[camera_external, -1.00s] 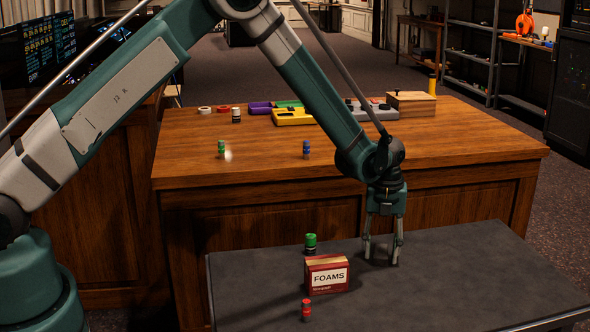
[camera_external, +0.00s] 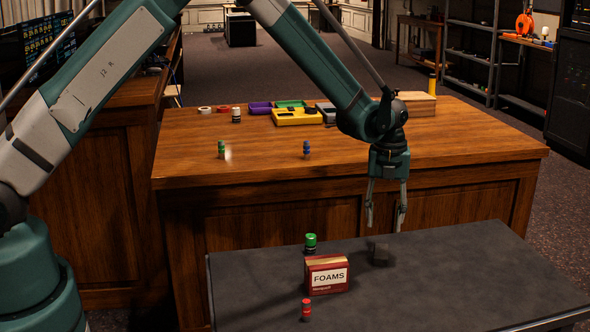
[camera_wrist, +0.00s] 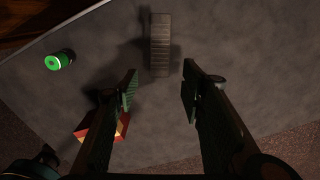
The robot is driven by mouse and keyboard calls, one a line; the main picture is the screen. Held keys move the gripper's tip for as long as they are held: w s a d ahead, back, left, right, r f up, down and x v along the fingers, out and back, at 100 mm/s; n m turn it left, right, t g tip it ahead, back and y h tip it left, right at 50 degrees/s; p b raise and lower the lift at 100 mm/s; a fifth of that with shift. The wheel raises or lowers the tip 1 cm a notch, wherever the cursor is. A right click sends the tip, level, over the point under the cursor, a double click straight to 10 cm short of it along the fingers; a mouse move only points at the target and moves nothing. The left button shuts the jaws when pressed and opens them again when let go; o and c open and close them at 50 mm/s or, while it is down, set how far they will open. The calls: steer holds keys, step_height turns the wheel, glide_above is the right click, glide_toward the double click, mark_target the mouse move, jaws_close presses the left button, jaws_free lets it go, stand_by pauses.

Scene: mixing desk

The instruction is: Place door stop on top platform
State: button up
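The door stop, a dark ribbed block (camera_external: 379,253), lies on the grey table; it also shows near the top centre of the wrist view (camera_wrist: 160,45). My gripper (camera_external: 385,226) is open and empty, with its fingertips above the door stop in the external view. In the wrist view my open gripper (camera_wrist: 160,88) has the door stop ahead of the gap between its fingers, not between them. A higher wooden desk top (camera_external: 250,170) stands behind the grey table; which surface is the top platform I cannot tell for sure.
A red FOAMS box (camera_external: 327,277), a green-capped bottle (camera_external: 310,243) and a red bottle (camera_external: 306,310) stand left of the door stop. The desk holds small bottles, coloured trays (camera_external: 297,117) and a wooden box (camera_external: 416,104). The grey table's right side is clear.

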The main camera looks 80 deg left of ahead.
steer(key=shift+r, duration=0.95)
steer(key=s+d+r+n+t, duration=0.1)
steer(key=s+d+r+n, duration=0.2)
steer(key=s+d+r, duration=0.5)
steer(key=s+d+r+n+t, duration=0.1)
steer(key=d+r+n, duration=0.3)
steer(key=r, duration=0.8)
steer(key=s+d+r+n+t, duration=0.1)
steer(key=s+d+r+n, duration=0.3)
steer(key=d+r, duration=0.45)
steer(key=s+d+r+n+t, duration=0.1)
steer(key=s+d+r+n, duration=0.15)
steer(key=s, duration=0.25)
steer(key=s+d+r+n, duration=0.1)
steer(key=s+d+r, duration=0.25)
steer(key=s, duration=0.25)
steer(key=s+d+r+n+t, duration=0.1)
steer(key=s+d+r, duration=0.1)
steer(key=s+d, duration=0.25)
steer(key=s+d+f+n+t, duration=0.1)
steer(key=s+d+n, duration=0.2)
steer(key=s, duration=0.5)
steer(key=s+d+f+n+t, duration=0.1)
steer(key=s+d+n, duration=0.2)
steer(key=s, duration=0.5)
steer(key=shift+s+f+n, duration=0.2)
steer(key=shift+s+n, duration=0.15)
steer(key=shift+n, duration=0.1)
